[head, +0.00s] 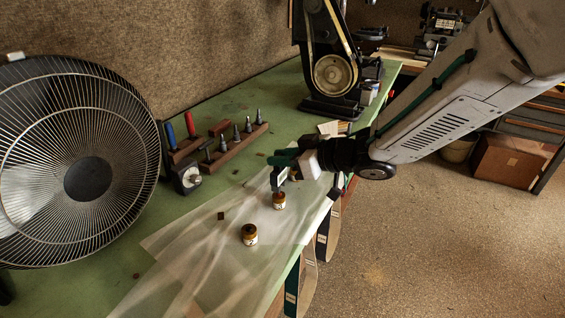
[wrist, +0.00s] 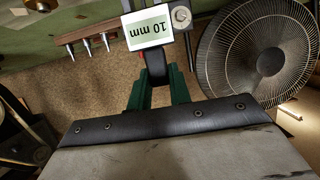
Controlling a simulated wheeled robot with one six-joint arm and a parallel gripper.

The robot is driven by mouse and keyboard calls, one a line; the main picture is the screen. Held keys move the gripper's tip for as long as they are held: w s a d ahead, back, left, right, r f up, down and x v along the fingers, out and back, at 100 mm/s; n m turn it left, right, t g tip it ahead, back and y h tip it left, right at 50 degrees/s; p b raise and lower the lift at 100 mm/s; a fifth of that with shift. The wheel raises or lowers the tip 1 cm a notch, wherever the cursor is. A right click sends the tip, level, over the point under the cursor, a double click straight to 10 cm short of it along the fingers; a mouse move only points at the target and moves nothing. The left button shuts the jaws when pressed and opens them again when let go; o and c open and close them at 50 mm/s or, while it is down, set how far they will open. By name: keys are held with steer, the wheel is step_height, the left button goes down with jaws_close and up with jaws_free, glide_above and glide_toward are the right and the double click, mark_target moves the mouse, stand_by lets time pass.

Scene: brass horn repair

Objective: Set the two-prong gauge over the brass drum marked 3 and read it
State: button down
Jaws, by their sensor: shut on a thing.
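My gripper (head: 287,160), with green fingers, is shut on the two-prong gauge (head: 280,178) over the bench. In the wrist view the green fingers (wrist: 158,88) close on the gauge's dark grip, and its display (wrist: 147,32) reads 10 mm, upside down. Two small brass drums with white labels stand upright on the clear sheet. The farther drum (head: 279,201) is just below the gauge; I cannot tell whether the prongs touch or straddle it. The nearer drum (head: 249,236) stands free, closer to me. Their marks are too small to read surely.
A large fan (head: 80,165) fills the left. A wooden rack of tools (head: 235,142) and a small dial device (head: 187,179) stand behind the drums. A belt machine (head: 332,70) is at the back. The clear sheet (head: 190,240) hangs over the bench's front edge.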

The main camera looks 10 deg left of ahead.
steer(key=shift+r, duration=1.4)
steer(key=shift+d, duration=0.1)
stand_by(0.3)
